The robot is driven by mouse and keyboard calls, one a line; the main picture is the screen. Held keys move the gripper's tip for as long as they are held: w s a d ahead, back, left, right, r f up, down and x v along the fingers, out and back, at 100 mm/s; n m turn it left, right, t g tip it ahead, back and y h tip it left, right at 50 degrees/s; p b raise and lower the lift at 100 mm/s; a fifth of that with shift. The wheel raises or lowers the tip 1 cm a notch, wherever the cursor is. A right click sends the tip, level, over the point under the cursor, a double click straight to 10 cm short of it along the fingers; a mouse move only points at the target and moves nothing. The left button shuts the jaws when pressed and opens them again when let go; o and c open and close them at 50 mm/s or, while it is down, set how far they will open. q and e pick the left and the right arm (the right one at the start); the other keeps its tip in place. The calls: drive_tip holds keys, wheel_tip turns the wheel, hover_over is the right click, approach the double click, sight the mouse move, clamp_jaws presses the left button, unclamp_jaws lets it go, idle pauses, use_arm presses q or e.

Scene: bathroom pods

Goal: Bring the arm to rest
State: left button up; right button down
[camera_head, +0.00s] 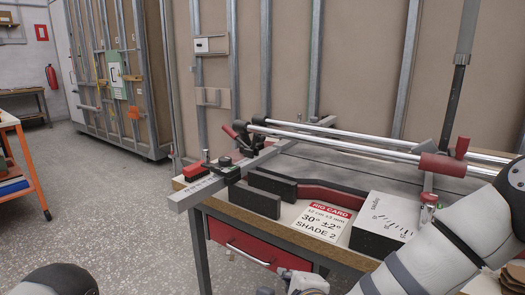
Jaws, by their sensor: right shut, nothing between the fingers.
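My right arm (440,255), grey with dark bands, comes in from the right edge and slants down to the lower left, in front of the bench. Part of my right gripper (302,281) shows at the bottom edge, below the bench top and near the red drawer. It is shut and holds nothing that I can see; the picture cuts off part of it. A dark rounded part of my own body shows at the bottom left. My left gripper is not in view.
A bench (335,262) carries a rail jig (340,142), a white card (321,220) and a grey gauge block (384,222), close to my right arm. A red drawer (240,243) sits under its top. Stud-framed wall panels (290,70) stand behind. Floor (110,200) at left is clear.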

drive_tip(key=s+d+f+n+g, duration=0.2)
drive_tip(key=s+f+n, duration=0.1)
drive_tip(key=s+f, duration=0.3)
drive_tip(key=s+d+f+n+g+p, duration=0.1)
drive_tip(key=s+f+n+g, duration=0.25)
drive_tip(key=s, duration=0.45)
drive_tip(key=s+d+f+n+g, duration=0.2)
drive_tip(key=s+f+n, duration=0.2)
drive_tip(key=s+f, duration=0.25)
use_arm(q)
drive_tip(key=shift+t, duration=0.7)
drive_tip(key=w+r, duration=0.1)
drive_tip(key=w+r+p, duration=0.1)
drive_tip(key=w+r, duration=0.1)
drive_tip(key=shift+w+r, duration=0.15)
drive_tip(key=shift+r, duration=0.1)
use_arm(e)
drive_tip(key=s+d+n+g+h, duration=0.1)
drive_tip(key=s+d+n+g, duration=0.2)
drive_tip(key=s, duration=1)
drive_tip(key=s+d+n+g+h, duration=0.1)
drive_tip(key=s+d+n+g, duration=0.3)
drive_tip(key=s+d, duration=0.4)
drive_tip(key=s+n, duration=0.1)
drive_tip(key=s, duration=0.3)
drive_tip(key=shift+s+d+f+n, duration=0.15)
drive_tip(key=shift+s+d+n, duration=0.2)
drive_tip(key=shift+d, duration=0.05)
